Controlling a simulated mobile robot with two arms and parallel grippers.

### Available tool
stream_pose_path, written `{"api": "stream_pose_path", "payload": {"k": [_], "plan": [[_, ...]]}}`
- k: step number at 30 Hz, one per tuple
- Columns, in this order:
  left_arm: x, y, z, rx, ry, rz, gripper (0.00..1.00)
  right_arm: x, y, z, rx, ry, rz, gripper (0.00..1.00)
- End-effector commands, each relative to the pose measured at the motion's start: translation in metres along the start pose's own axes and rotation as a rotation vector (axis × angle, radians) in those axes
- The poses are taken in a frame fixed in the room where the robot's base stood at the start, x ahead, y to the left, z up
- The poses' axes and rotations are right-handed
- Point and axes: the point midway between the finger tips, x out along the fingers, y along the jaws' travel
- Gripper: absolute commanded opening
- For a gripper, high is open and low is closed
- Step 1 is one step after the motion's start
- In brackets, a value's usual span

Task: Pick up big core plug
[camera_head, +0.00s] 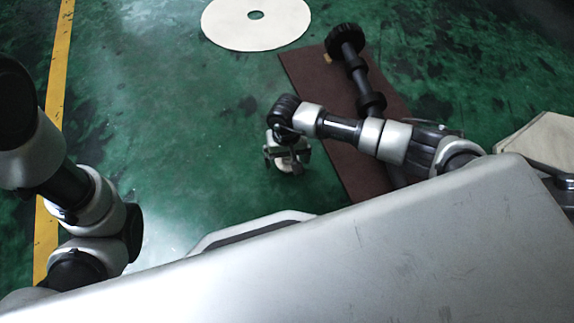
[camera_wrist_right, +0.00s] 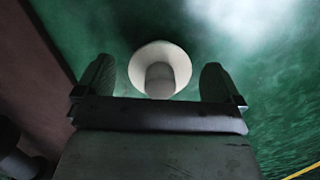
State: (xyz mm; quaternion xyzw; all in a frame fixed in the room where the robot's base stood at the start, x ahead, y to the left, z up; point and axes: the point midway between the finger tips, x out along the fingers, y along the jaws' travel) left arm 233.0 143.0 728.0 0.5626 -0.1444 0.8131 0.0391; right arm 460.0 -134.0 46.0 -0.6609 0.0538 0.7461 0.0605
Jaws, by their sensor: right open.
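The big core plug, a cream round piece with a wide flared rim (camera_wrist_right: 142,57) and a narrower grey cylinder in its middle, stands on the green floor in the right wrist view. In the head view it shows as a small pale shape (camera_head: 286,165), partly covered by my right gripper (camera_head: 287,157). My right gripper is open and points down over the plug. In the right wrist view its two dark fingers (camera_wrist_right: 157,80) are on either side of the plug, with a gap at each side. My left gripper is out of view; only its arm shows at the left.
A brown mat (camera_head: 310,75) lies right of the plug, with a black shaft with a ribbed wheel (camera_head: 345,38) on it. A cream disc with a central hole (camera_head: 225,25) lies at the back. A beige block (camera_head: 548,140) is at the right. Green floor left of the plug is clear.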

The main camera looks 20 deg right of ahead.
Motion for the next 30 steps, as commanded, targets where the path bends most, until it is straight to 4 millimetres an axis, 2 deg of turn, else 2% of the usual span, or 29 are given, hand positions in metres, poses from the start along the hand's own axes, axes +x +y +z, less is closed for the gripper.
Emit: {"api": "stream_pose_path", "payload": {"k": [1,9,19,30], "plan": [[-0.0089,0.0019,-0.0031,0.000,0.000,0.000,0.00,0.0111,-0.0002,-0.0001,0.000,-0.001,0.000,0.97],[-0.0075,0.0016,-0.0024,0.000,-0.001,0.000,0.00,0.0098,-0.0002,0.0001,0.000,0.000,0.000,0.97],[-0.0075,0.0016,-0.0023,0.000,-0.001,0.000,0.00,0.0098,-0.0002,0.0001,0.000,0.000,0.000,0.47],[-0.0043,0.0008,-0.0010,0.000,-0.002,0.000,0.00,0.0059,-0.0001,0.0003,0.000,0.000,0.000,0.45]]}}
